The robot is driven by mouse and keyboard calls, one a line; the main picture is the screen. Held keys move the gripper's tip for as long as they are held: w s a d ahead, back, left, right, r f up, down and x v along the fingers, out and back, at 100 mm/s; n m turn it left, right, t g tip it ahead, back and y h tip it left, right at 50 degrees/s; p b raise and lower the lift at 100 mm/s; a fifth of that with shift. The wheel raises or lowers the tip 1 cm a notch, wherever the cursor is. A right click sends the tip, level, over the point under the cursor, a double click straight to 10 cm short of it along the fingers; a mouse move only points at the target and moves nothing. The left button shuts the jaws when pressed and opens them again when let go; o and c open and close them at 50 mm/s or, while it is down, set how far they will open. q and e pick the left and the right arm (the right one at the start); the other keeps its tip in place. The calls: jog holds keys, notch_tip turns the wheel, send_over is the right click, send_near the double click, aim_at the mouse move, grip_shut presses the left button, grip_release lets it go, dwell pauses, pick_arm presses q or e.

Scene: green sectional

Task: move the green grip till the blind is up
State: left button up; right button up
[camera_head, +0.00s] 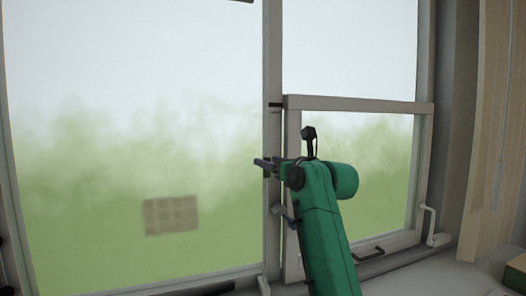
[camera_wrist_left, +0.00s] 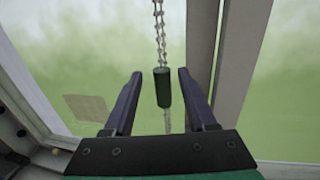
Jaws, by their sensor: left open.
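The green grip (camera_wrist_left: 163,88) is a dark green cylinder on a beaded chain (camera_wrist_left: 159,25) in the left wrist view. It hangs upright between the two dark fingers of my left gripper (camera_wrist_left: 160,73), with gaps on both sides. My left gripper is open; its fingers (camera_head: 268,186) also show in the head view, in front of the window post. I cannot make out the grip or chain in the head view. No blind can be told clearly; only a small dark edge shows at the top of the head view. My right gripper is not in view.
The window frame (camera_head: 273,60) stands close behind my left gripper, with a lower sash (camera_head: 360,103) on the right. A white handle (camera_head: 429,222) sticks out at its right side.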

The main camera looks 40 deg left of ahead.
pick_arm(q)
jog(key=p+x, duration=0.1)
jog(key=x, duration=0.4)
jog(key=shift+w+f, duration=0.1)
jog(key=shift+w+a+f, duration=0.1)
jog(key=c, duration=0.9)
grip_shut()
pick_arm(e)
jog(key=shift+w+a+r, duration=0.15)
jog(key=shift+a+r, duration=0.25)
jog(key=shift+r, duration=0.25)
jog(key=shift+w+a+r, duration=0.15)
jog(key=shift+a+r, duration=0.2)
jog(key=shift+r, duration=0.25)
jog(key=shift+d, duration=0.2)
